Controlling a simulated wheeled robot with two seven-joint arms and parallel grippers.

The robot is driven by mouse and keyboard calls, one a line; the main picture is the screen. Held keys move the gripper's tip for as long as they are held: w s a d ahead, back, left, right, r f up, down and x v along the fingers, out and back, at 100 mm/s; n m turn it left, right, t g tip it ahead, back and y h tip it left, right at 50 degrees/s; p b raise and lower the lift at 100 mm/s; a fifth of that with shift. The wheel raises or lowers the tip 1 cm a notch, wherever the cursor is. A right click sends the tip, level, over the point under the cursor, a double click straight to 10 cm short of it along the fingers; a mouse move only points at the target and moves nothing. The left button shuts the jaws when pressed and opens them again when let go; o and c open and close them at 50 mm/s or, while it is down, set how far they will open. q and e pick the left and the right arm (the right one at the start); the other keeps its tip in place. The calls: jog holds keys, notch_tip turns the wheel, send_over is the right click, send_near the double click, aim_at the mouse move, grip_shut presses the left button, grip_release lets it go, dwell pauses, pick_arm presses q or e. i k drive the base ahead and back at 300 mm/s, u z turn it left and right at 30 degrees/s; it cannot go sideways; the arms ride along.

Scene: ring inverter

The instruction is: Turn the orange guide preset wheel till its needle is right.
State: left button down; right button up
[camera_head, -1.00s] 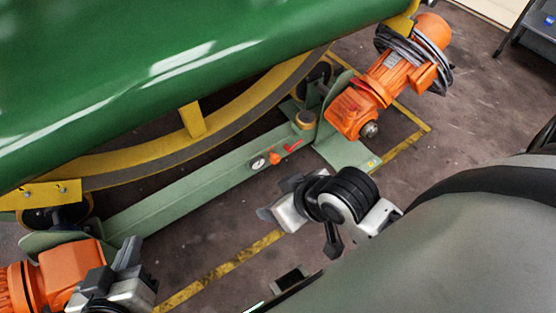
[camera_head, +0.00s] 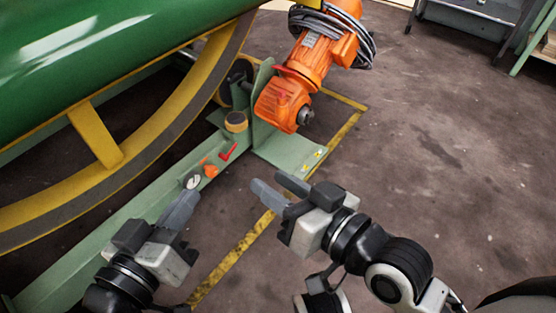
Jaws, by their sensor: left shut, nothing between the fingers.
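The small orange wheel (camera_head: 210,171) sits on the side of the green beam (camera_head: 150,217), just right of a round white dial (camera_head: 192,181). The dial's needle is too small to read. A red lever (camera_head: 228,152) is to the right of the wheel. My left gripper (camera_head: 186,203) is shut and empty, its tips just below the dial in the picture and apart from the wheel. My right gripper (camera_head: 268,184) is open and empty, to the right of the wheel and apart from it.
A large green drum (camera_head: 90,70) with a yellow ring (camera_head: 150,130) stands above the beam. An orange motor (camera_head: 285,95) with coiled cable is at the beam's far end. A yellow floor line (camera_head: 235,250) runs alongside.

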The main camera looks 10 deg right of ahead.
aim_at(211, 171)
jog(key=z, duration=0.7)
jog(key=i, duration=0.95)
jog(key=u, duration=2.45)
